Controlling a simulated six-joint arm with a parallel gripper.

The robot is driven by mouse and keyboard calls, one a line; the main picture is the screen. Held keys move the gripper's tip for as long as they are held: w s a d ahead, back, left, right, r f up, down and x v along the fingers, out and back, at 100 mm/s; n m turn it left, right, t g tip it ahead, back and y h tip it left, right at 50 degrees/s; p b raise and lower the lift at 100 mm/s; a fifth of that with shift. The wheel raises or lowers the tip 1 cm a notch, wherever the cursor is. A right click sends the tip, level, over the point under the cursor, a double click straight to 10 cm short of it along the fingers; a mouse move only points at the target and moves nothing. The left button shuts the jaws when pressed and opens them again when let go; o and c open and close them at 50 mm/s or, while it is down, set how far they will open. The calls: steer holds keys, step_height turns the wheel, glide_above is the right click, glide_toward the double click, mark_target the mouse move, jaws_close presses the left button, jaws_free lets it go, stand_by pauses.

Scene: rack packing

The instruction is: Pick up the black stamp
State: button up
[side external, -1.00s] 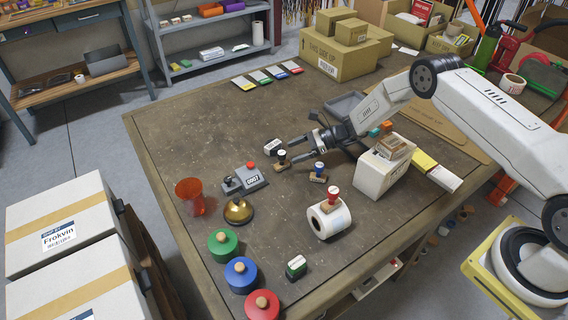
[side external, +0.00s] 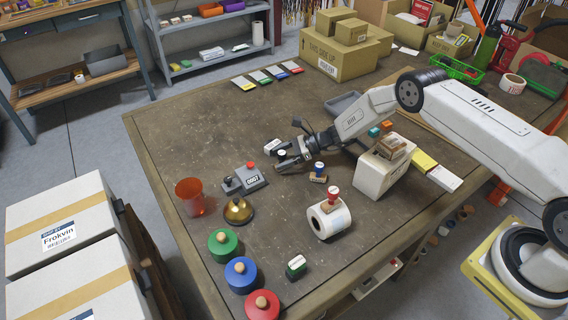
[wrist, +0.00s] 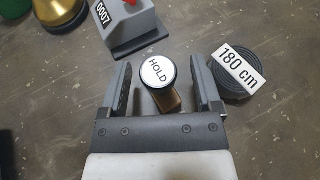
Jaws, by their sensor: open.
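The black stamp (wrist: 159,74) stands upright on the table, with a black handle, a white top reading HOLD and a wooden base. In the wrist view it lies between the two fingers of my gripper (wrist: 156,66), with a visible gap on each side. In the side view the stamp (side external: 282,154) is partly covered by my gripper (side external: 286,159), which is low over the table with its fingers around it. My gripper is open and holds nothing. The base is mostly hidden below the handle in the wrist view.
A black tape roll labelled 180 cm (wrist: 239,75) lies close to the right finger. A grey counter box with a red button (side external: 243,179) is just left. A blue stamp (side external: 318,173) stands to the right, near a white roll (side external: 328,218) and white box (side external: 383,171).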

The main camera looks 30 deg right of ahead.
mark_target(282, 152)
jaws_close()
steer(key=shift+r, duration=0.1)
steer(key=shift+r, duration=1.5)
steer(key=s+d+r, duration=0.1)
steer(key=s+r, duration=0.8)
steer(key=s, duration=0.5)
steer(key=shift+d+r, duration=0.3)
steer(key=shift+r, duration=0.1)
